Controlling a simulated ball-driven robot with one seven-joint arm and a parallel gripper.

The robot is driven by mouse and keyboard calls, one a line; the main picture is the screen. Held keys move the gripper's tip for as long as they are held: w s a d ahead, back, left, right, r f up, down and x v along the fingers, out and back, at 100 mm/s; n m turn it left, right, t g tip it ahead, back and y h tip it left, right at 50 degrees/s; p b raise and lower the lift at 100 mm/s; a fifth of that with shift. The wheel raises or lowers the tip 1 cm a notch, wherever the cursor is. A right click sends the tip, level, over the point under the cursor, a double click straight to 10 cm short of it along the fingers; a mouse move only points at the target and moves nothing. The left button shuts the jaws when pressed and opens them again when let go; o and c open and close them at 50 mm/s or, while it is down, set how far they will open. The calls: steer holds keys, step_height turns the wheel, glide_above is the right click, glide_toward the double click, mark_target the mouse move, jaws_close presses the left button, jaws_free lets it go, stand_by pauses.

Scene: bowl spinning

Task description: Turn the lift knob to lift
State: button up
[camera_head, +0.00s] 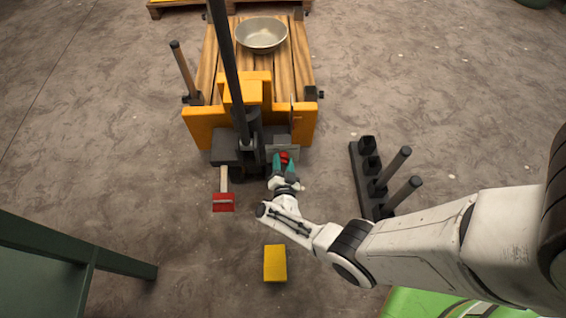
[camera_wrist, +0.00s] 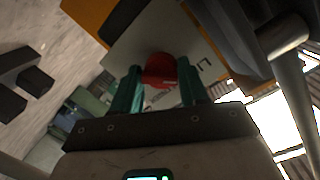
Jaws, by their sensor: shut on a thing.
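The red lift knob (camera_head: 284,157) sits on a small grey plate (camera_head: 283,146) at the front of the orange pallet lift (camera_head: 207,124). My gripper (camera_head: 283,164) has its two teal fingers on either side of the knob. In the wrist view the red knob (camera_wrist: 159,69) sits between the teal fingertips (camera_wrist: 157,78), in front of the pale plate (camera_wrist: 140,38). The gripper is shut on the knob, whose lower part is partly hidden by the fingers.
A metal bowl (camera_head: 261,34) rests on the wooden slats of the lift. A red pedal (camera_head: 223,202) sticks out to the left. A yellow block (camera_head: 275,263) lies on the floor. A dark rack with posts (camera_head: 369,180) stands right. A green table (camera_head: 60,262) is at lower left.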

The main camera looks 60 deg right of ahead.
steer(key=o, duration=1)
steer(key=shift+w, duration=0.1)
steer(key=p+v, duration=0.3)
steer(key=v, duration=0.8)
steer(key=shift+p, duration=0.4)
